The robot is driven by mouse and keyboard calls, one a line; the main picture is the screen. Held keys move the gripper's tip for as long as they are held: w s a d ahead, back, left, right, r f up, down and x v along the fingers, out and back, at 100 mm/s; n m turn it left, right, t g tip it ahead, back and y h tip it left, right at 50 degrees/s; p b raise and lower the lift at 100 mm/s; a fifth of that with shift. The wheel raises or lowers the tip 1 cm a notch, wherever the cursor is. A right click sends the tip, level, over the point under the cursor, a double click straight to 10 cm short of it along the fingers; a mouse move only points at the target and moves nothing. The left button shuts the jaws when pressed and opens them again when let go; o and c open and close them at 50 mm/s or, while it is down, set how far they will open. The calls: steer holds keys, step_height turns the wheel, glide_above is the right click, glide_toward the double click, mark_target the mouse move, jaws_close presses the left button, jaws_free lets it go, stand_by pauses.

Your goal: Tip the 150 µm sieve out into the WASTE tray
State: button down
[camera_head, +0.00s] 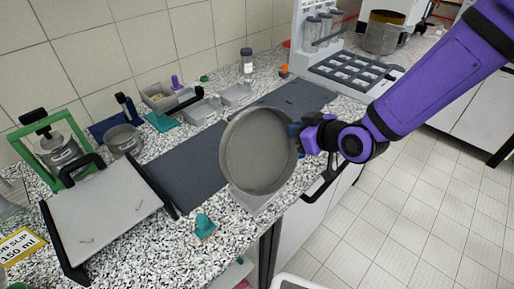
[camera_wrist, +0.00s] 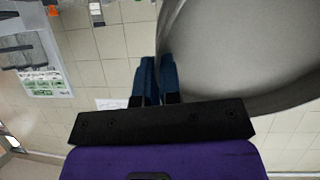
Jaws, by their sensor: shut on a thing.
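My gripper (camera_head: 295,132) is shut on the rim of a round grey metal sieve (camera_head: 258,152), at the sieve's right side. The sieve is held up above the counter's front part, tipped on edge so its open face and plain grey inside face the head camera. No loose material shows inside it. In the wrist view the blue fingers (camera_wrist: 157,82) are close together at the edge of the sieve (camera_wrist: 245,45). No 150 µm marking is legible. No WASTE label can be read; small grey trays (camera_head: 205,110) stand behind the sieve, and a pale piece (camera_head: 262,205) shows partly hidden below it.
A dark mat (camera_head: 188,172) lies left of the sieve. A teal brush (camera_head: 205,226) lies near the front edge. A grey board with black handles (camera_head: 103,212), a green frame (camera_head: 75,150) and a smaller round sieve or pan (camera_head: 123,141) stand left. A white rack (camera_head: 350,72) stands behind right.

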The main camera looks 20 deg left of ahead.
steer(key=g+h, duration=0.1)
steer(key=h, duration=0.1)
steer(key=r+g+h, duration=0.1)
steer(key=h, duration=0.1)
steer(key=g+h, duration=0.1)
steer(key=h, duration=0.1)
steer(key=shift+a+r, duration=0.1)
steer(key=shift+r, duration=0.25)
steer(key=shift+r+g+h, duration=0.2)
steer(key=shift+g+h, duration=0.3)
steer(key=shift+h, duration=0.4)
steer(key=shift+r+g+h, duration=0.25)
steer(key=shift+g+h, duration=0.25)
steer(key=shift+h, duration=0.4)
steer(key=shift+r+g+h, duration=0.2)
steer(key=shift+g+h, duration=0.3)
steer(key=shift+h, duration=0.4)
